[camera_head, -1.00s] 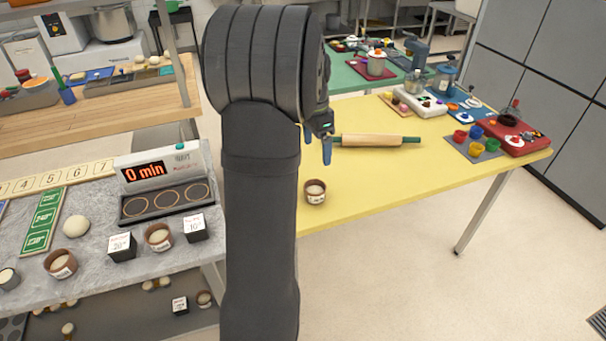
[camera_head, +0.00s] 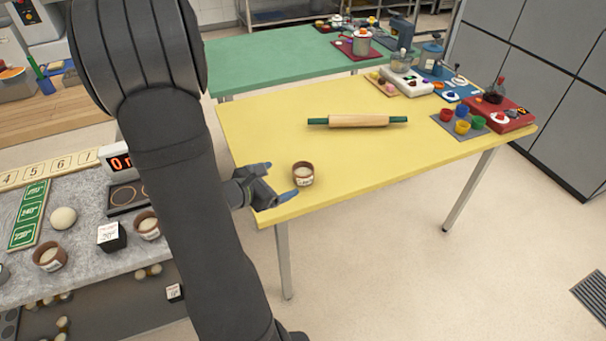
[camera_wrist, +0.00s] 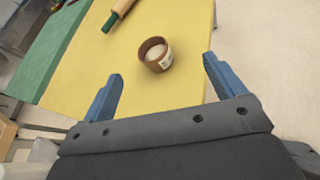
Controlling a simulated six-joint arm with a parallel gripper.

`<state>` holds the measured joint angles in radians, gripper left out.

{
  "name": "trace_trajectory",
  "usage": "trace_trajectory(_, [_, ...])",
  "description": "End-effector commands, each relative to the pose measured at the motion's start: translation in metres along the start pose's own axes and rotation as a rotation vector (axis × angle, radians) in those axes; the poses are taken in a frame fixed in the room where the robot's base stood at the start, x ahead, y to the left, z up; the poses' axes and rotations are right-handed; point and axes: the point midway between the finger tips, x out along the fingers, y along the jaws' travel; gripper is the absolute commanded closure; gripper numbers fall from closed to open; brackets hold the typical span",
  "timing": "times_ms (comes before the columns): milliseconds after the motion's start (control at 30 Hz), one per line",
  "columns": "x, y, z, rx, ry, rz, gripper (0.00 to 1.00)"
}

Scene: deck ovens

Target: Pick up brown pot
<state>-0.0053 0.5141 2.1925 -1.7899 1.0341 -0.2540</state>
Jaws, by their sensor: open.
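A small brown pot (camera_head: 303,174) with pale contents and a white label stands upright near the front left edge of the yellow table (camera_head: 265,135). My gripper (camera_head: 280,182) is at the table's front left corner, just left of the pot and apart from it. In the wrist view, the pot (camera_wrist: 156,54) shows ahead of my open gripper (camera_wrist: 160,75), beyond and between the two blue fingertips. Nothing is between the fingers. Two similar brown pots, one at the left (camera_head: 50,256) and one beside my arm (camera_head: 147,226), stand on the grey counter.
A rolling pin (camera_head: 358,121) lies behind the pot. Several trays and tools, including a red board (camera_head: 500,115), fill the table's right end. The yellow surface around the pot is clear. A green table (camera_head: 270,62) stands behind.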

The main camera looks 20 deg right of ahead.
Motion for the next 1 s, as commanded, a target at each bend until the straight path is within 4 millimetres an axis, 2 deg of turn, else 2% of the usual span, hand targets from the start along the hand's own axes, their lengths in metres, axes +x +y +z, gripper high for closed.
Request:
trace_trajectory(100, [-0.014,0.004,-0.014,-0.185,0.011,0.101,0.12])
trace_trajectory(267, [-0.017,0.007,-0.020,-0.273,0.013,0.148,0.12])
trace_trajectory(467, [0.012,0.010,-0.021,-0.273,0.014,0.144,0.12])
trace_trajectory(800, [0.079,0.019,-0.023,-0.269,0.013,0.144,0.12])
trace_trajectory(1000, [0.099,0.023,-0.024,-0.270,0.014,0.147,0.12])
